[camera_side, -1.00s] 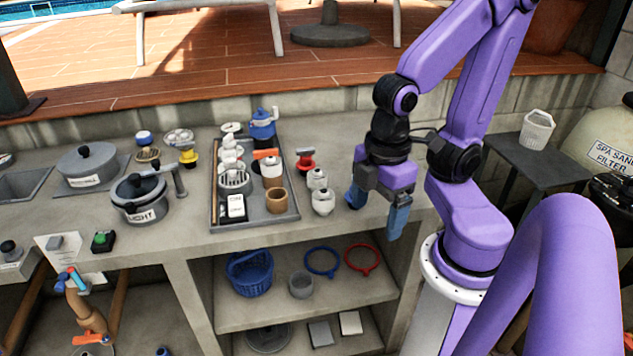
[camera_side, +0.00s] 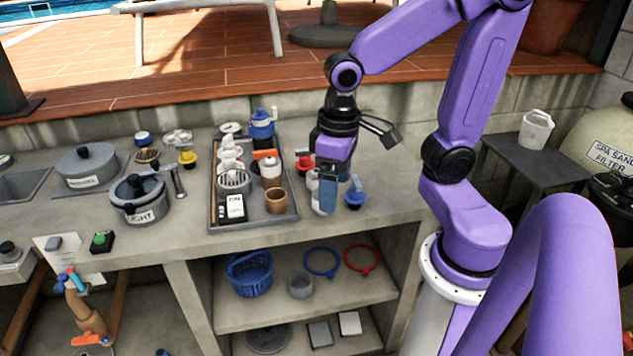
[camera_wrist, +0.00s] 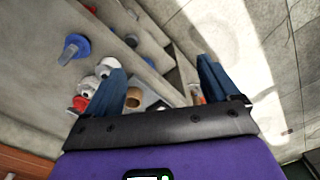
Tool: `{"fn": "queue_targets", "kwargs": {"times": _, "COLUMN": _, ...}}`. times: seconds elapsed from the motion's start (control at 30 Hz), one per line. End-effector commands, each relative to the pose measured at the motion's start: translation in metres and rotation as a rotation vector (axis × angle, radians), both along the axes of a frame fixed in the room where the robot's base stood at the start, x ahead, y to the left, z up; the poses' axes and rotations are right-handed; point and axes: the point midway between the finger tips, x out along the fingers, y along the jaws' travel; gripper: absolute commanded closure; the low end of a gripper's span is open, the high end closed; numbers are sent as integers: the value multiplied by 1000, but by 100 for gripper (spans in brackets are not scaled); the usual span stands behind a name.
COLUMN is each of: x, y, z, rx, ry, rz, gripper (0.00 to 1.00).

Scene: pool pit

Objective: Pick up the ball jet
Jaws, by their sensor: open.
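Two white rounded fittings with dark openings, which look like ball jets, stand on the counter right of the tray. In the side view one ball jet (camera_side: 312,180) shows only partly, as my gripper (camera_side: 341,200) hides much of the pair. In the wrist view the two show as a ball jet (camera_wrist: 107,65) and a second white fitting (camera_wrist: 88,86), just left of and partly behind the left finger. My gripper (camera_wrist: 160,68) is open, pointing down, with nothing between its blue fingers. I cannot tell which of the two is meant.
A blue-based valve (camera_side: 355,198) stands close right of my gripper. A red fitting (camera_side: 304,160) is behind. The dark tray (camera_side: 251,225) at left holds several parts, including a tan cup (camera_side: 276,200). The counter front right of the tray is clear.

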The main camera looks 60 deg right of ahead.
Motion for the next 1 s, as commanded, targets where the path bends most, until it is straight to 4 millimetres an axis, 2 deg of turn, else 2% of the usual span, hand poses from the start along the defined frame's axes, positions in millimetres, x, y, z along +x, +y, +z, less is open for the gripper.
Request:
{"fn": "queue_targets", "kwargs": {"times": 0.1, "x": 30, "y": -13, "z": 4, "rx": 2, "ry": 3, "rz": -294, "gripper": 12}}
{"fn": "queue_targets", "kwargs": {"times": 0.27, "x": 65, "y": -37, "z": 10, "rx": 4, "ry": 8, "rz": -690, "gripper": 12}}
{"fn": "queue_targets", "kwargs": {"times": 0.5, "x": 109, "y": -87, "z": 16, "rx": 9, "ry": 14, "rz": -1282, "gripper": 12}}
{"fn": "queue_targets", "kwargs": {"times": 0.7, "x": 132, "y": -135, "z": 21, "rx": 13, "ry": 18, "rz": -1749, "gripper": 12}}
{"fn": "queue_targets", "kwargs": {"times": 0.8, "x": 138, "y": -155, "z": 23, "rx": 16, "ry": 17, "rz": -1926, "gripper": 12}}
{"fn": "queue_targets", "kwargs": {"times": 1.0, "x": 141, "y": -175, "z": 23, "rx": 17, "ry": 20, "rz": -2107, "gripper": 12}}
